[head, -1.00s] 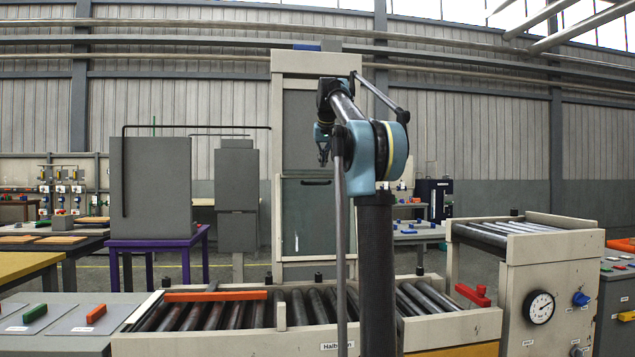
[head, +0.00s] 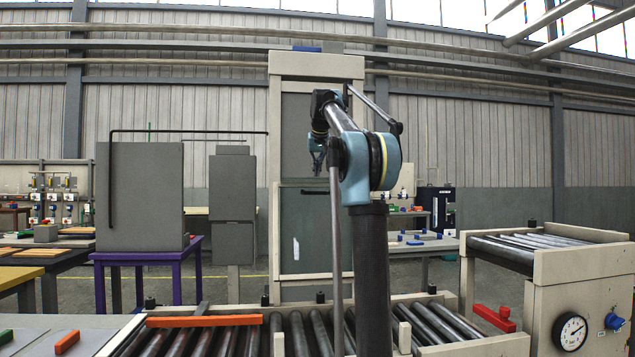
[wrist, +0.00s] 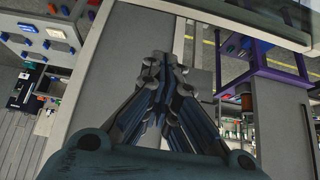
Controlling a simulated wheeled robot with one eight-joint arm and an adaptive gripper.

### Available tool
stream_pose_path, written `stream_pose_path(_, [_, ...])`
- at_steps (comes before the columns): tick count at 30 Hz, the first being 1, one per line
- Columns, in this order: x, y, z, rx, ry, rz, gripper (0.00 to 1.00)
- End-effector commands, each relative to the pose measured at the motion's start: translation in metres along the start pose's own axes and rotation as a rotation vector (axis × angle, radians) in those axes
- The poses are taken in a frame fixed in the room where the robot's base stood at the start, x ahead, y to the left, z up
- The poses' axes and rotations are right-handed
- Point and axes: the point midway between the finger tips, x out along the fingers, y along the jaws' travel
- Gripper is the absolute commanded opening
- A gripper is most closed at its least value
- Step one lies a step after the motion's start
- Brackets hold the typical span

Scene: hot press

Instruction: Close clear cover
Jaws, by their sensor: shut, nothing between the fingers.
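The clear cover (head: 304,240) is a grey see-through panel in the lower half of a tall beige frame (head: 275,180) in the middle of the head view. A dark handle (head: 315,191) runs along its top edge. My gripper (head: 317,170) hangs fingers-down just above the handle in the head view, in front of the frame; I cannot tell if it touches anything. In the wrist view, my gripper (wrist: 158,62) has its fingers together with nothing between them. My arm hides the right part of the cover.
A roller conveyor (head: 220,335) with an orange bar (head: 205,320) lies before the frame. A roller stand (head: 560,275) with a gauge (head: 572,332) is at right. A purple table (head: 150,258) carrying a grey cabinet (head: 140,195) stands at left.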

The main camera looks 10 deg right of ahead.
Motion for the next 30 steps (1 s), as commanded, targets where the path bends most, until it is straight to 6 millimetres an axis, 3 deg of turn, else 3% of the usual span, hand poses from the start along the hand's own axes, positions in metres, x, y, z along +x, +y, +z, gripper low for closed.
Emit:
stream_pose_path(17, [0.094,0.014,0.001,0.012,0.000,0.009,0.00])
stream_pose_path(21, [0.080,0.014,0.016,0.012,0.000,0.009,0.00])
stream_pose_path(30, [0.068,0.014,0.030,0.012,0.000,0.009,0.00])
